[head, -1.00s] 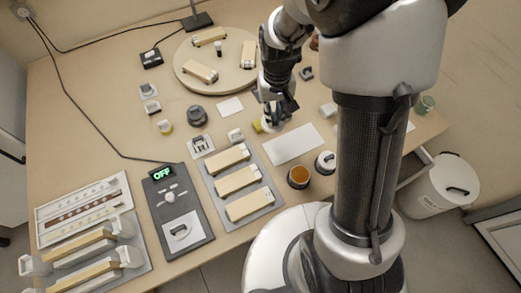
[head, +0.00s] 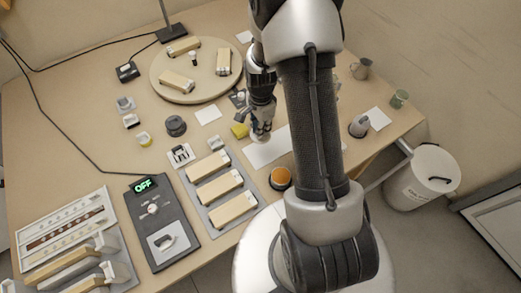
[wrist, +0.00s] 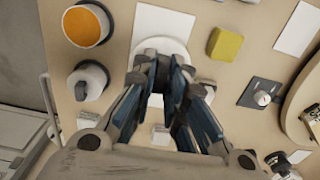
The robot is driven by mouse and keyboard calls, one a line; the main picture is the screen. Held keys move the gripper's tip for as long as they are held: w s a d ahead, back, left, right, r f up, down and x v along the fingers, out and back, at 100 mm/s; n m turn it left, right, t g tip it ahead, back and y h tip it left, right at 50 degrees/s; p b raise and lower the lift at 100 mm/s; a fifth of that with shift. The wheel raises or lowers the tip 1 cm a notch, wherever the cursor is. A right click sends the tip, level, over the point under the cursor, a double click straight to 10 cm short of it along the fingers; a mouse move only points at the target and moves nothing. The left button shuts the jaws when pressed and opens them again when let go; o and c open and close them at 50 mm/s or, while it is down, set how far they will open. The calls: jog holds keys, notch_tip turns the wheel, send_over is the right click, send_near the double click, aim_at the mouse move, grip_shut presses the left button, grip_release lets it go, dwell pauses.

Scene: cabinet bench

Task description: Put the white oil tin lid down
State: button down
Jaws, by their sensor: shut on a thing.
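My gripper (head: 261,128) is shut on the white oil tin lid (wrist: 160,47); in the wrist view its fingertips meet at the lid's dark handle. The round pale lid shows beneath the fingers, over the near end of a white sheet (wrist: 163,20). In the head view the gripper is low at the left end of this sheet (head: 268,149). I cannot tell whether the lid touches the sheet. An open tin with orange contents (head: 280,177) stands on the bench; it also shows in the wrist view (wrist: 84,27).
A yellow block (head: 239,130) stands close left of the gripper. A lidded white tin (wrist: 88,80) is near the orange tin in the wrist view. A tray of beige blocks (head: 226,190) and a dark OFF panel (head: 160,215) lie left. Part of the bench is behind my arm.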

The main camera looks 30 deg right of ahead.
aim_at(261, 153)
notch_tip(261, 153, down, 13)
jog(key=b, duration=0.3)
jog(key=shift+f, duration=0.2)
jog(key=shift+f+b, duration=0.15)
jog(key=shift+b, duration=0.15)
jog(key=c, duration=1.6)
grip_release()
